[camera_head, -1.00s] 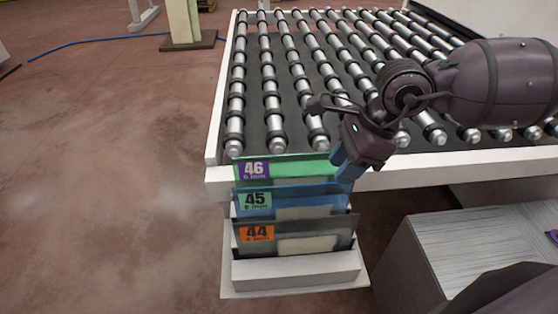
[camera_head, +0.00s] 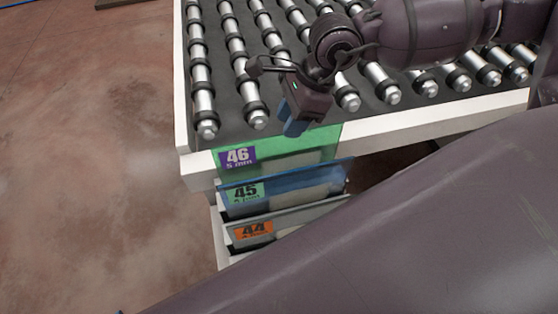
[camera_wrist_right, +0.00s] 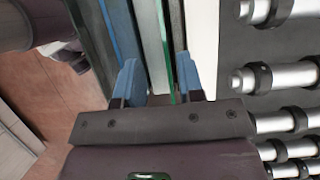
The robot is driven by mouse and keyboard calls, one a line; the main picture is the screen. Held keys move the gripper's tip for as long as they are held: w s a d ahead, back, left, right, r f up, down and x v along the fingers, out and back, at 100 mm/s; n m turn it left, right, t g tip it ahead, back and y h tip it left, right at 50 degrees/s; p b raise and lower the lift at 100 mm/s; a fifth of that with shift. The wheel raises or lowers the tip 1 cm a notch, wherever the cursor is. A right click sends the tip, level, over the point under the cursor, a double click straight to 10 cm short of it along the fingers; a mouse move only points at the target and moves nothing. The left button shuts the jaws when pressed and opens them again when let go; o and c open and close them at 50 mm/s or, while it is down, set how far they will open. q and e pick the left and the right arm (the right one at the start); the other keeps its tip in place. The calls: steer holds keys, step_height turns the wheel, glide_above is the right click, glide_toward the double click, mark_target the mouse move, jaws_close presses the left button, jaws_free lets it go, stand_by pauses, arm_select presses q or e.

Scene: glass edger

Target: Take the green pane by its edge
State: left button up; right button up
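The green pane (camera_head: 285,150) has a purple label reading 46 and stands at the back of the rack, closest to the roller table. My right gripper (camera_head: 293,121) is at its top edge, right of the label, fingers pointing down. In the right wrist view the fingers (camera_wrist_right: 158,82) are apart, with the green pane's edge (camera_wrist_right: 165,50) running between them, nearer the right finger. I see no grip on it. The blue pane (camera_head: 290,187), labelled 45, and the grey pane (camera_head: 290,215), labelled 44, stand in front. My left gripper is not in view.
The roller table's white frame (camera_head: 400,126) runs right behind the green pane, with its rollers (camera_head: 205,100) beyond. The blue pane stands close on the other side. My own dark body part covers the lower right. Open floor (camera_head: 90,150) lies to the left.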

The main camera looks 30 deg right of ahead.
mark_target(279, 135)
steer(key=shift+w+x, duration=0.15)
steer(key=shift+x, duration=1.25)
steer(key=shift+w+x, duration=0.15)
steer(key=shift+x, duration=1.2)
jaws_close()
steer(key=shift+r, duration=0.1)
